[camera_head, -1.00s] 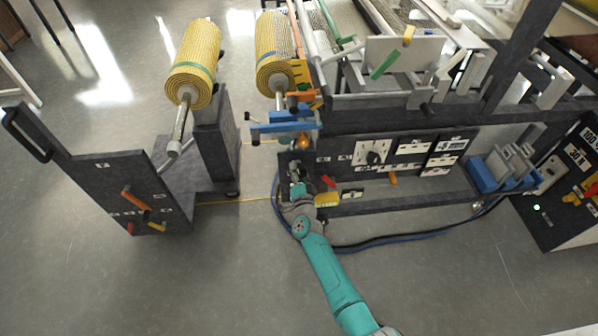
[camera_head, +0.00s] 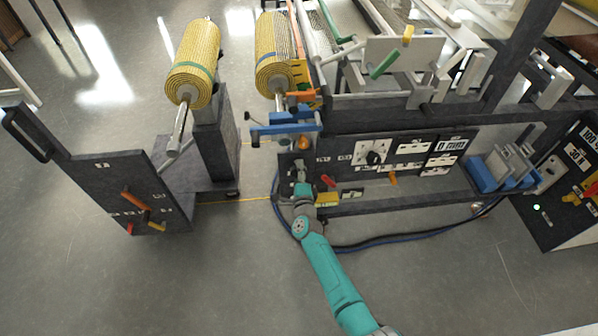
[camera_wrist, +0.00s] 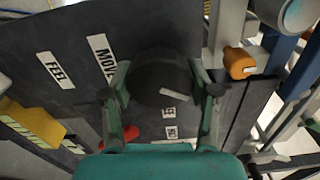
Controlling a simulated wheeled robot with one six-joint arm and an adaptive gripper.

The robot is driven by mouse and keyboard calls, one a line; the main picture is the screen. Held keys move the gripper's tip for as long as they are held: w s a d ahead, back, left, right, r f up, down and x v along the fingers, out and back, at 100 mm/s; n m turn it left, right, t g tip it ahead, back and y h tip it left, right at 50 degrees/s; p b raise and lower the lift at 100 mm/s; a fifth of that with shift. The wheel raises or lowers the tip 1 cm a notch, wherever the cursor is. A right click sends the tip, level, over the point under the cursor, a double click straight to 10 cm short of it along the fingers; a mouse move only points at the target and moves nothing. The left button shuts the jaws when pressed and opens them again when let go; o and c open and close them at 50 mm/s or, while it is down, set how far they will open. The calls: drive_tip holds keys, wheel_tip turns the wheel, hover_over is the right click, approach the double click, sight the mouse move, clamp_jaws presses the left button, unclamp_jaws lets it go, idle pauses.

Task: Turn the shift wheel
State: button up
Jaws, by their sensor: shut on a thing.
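The shift wheel appears as a dark round knob (camera_wrist: 160,78) with a pale mark on its face, in the middle of the wrist view. It stands on a dark panel (camera_wrist: 120,28) with white labels. My gripper (camera_wrist: 165,92) has one green finger on each side of the wheel and is shut on it. In the head view my gripper (camera_head: 300,178) is at the left end of the dark machine panel, and the wheel is too small and covered to make out there.
A red lever (camera_head: 328,181) and a yellow block (camera_head: 327,199) sit close to the right of my gripper. Blue bars (camera_head: 286,129) and an orange knob (camera_wrist: 238,62) stand near it. Cables run along the floor below. The grey floor at the front is clear.

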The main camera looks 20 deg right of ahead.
drive_tip(key=shift+m, duration=0.3)
drive_tip(key=o, duration=1.2)
drive_tip(key=shift+s, duration=0.1)
drive_tip(key=v, duration=1.1)
drive_tip(key=shift+s+a, duration=0.1)
drive_tip(key=shift+s, duration=0.3)
